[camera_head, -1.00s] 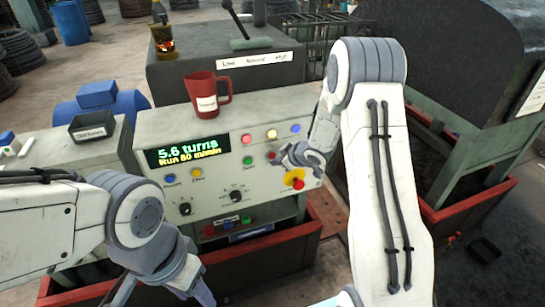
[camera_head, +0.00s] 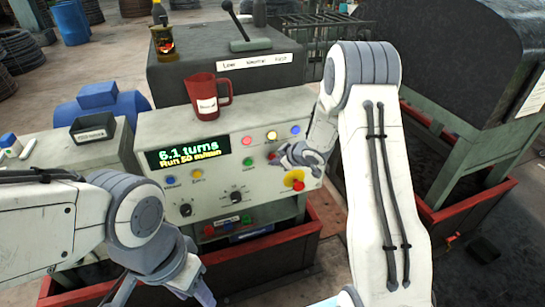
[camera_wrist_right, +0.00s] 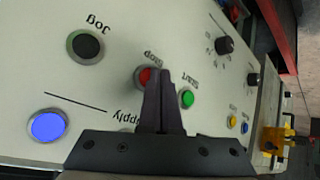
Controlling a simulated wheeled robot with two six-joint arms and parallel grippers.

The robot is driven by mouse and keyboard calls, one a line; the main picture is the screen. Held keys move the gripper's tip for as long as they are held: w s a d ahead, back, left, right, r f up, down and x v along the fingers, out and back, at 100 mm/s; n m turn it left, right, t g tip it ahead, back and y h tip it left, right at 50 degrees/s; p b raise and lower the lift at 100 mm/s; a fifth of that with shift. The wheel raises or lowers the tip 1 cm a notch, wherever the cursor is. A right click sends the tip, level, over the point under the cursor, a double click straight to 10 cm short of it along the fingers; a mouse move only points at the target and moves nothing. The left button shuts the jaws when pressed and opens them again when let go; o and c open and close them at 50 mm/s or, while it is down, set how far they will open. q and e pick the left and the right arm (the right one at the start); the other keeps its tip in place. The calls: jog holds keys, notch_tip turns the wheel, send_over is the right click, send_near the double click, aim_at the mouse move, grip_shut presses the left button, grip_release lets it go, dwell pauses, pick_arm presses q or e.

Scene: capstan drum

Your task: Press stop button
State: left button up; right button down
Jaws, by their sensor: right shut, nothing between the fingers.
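The grey control panel (camera_head: 215,205) faces me in the head view, its display reading 6.1 turns and Run 50 m/min. In the right wrist view the red button labelled Stop (camera_wrist_right: 145,77) shows partly behind my right gripper's fingertips. My right gripper (camera_wrist_right: 161,74) is shut and empty, its tips over the right part of that button; I cannot tell whether they touch it. In the head view the right gripper (camera_head: 277,157) is at the panel's right side and mostly covers the button. My left gripper (camera_head: 199,290) hangs low in front of the panel, its fingers unclear.
A green Start button (camera_wrist_right: 187,98) sits close beside the fingers, and a black Jog button (camera_wrist_right: 86,45) lies farther left. A red mushroom button on a yellow plate (camera_head: 294,180) is below the right gripper. A red mug (camera_head: 206,94) stands on the panel top.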

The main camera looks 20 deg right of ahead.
jog(key=shift+w+p, duration=0.35)
jog(key=shift+w, duration=0.1)
dwell(0.6)
dwell(0.4)
jog(key=shift+s+b, duration=0.35)
jog(key=shift+s, duration=0.5)
jog(key=s+b, duration=0.1)
jog(key=s, duration=0.4)
jog(key=shift+d+b, duration=0.1)
jog(key=shift+b, duration=0.2)
dwell(0.3)
